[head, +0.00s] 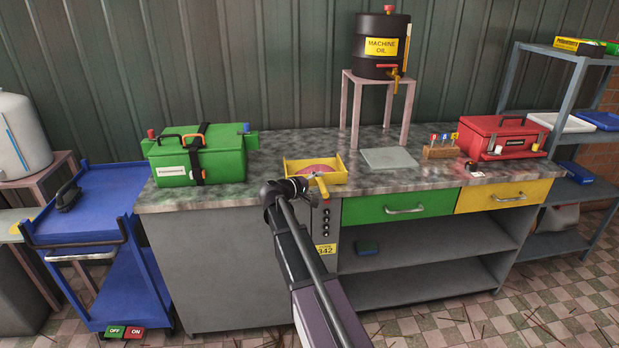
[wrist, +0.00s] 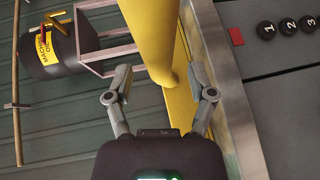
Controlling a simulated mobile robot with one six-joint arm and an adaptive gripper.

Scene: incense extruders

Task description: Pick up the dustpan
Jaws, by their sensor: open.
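The yellow dustpan (head: 337,178) lies on the worktop near its front edge, with something reddish inside it. Its handle points toward me over the edge. My gripper (head: 298,188) is at the front of the dustpan, by the handle, and partly hidden by my own arm. In the wrist view the yellow handle (wrist: 154,40) comes down between the two fingers of my gripper (wrist: 158,76). The fingers are spread, with a gap on both sides of the handle's rounded end.
A green toolbox (head: 202,165) stands left of the dustpan. A stand with a black oil drum (head: 382,50) and a grey plate (head: 388,158) are to the right. A numbered keypad (wrist: 287,28) is on the cabinet front near my gripper. A blue cart (head: 88,210) stands at left.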

